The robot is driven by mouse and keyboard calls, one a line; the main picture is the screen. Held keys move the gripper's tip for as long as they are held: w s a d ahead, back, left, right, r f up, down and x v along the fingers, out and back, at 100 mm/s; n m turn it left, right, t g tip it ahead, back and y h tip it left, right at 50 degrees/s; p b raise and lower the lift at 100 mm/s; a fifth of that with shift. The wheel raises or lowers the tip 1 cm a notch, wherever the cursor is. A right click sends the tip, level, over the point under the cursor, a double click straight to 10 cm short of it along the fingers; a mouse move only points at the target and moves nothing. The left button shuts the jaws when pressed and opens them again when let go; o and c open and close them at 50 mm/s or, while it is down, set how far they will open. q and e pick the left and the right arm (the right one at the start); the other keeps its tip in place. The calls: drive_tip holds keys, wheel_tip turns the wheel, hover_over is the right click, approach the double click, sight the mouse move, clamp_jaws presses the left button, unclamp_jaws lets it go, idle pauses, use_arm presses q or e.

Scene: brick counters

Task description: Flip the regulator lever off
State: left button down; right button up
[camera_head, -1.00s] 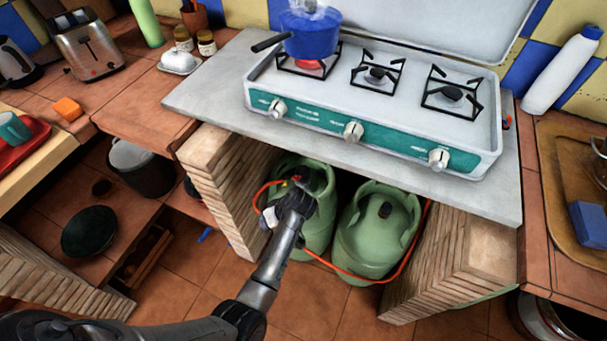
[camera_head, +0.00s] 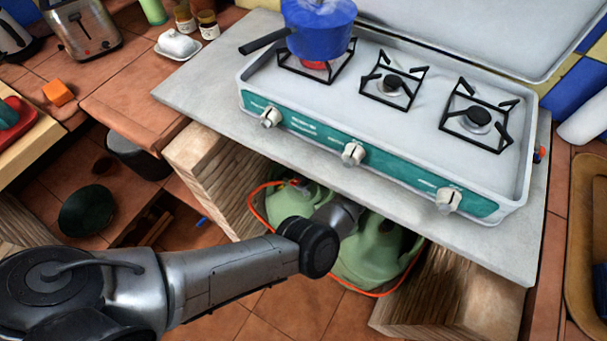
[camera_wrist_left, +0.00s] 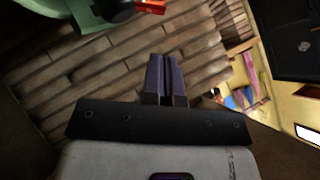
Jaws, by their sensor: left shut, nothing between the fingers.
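The left green gas cylinder (camera_head: 290,206) stands under the stove counter, with an orange hose looping from its top. The regulator (camera_head: 296,184) shows small and partly shaded on it. In the left wrist view, a dark regulator part (camera_wrist_left: 116,10) and a red lever-like piece (camera_wrist_left: 150,6) sit at the top edge, beside the green cylinder (camera_wrist_left: 62,14). My left gripper (camera_wrist_left: 167,62) is shut and empty, apart from the red piece and below it in that view. In the head view my arm reaches under the counter and its fingers are hidden. My right gripper is not in view.
A second green cylinder (camera_head: 368,262) stands to the right, partly behind my arm. The stove (camera_head: 350,120) above carries a blue pot (camera_head: 318,30) over a red-glowing burner.

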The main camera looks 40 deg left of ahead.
use_arm(q)
drive_tip(key=shift+s, duration=0.1)
drive_tip(key=p, duration=0.2)
approach(292, 182)
drive_tip(key=x, duration=0.5)
drive_tip(key=shift+s+r, duration=0.1)
drive_tip(key=shift+s+a+f, duration=0.35)
drive_tip(key=shift+a+f, duration=0.05)
drive_tip(key=shift+f, duration=0.05)
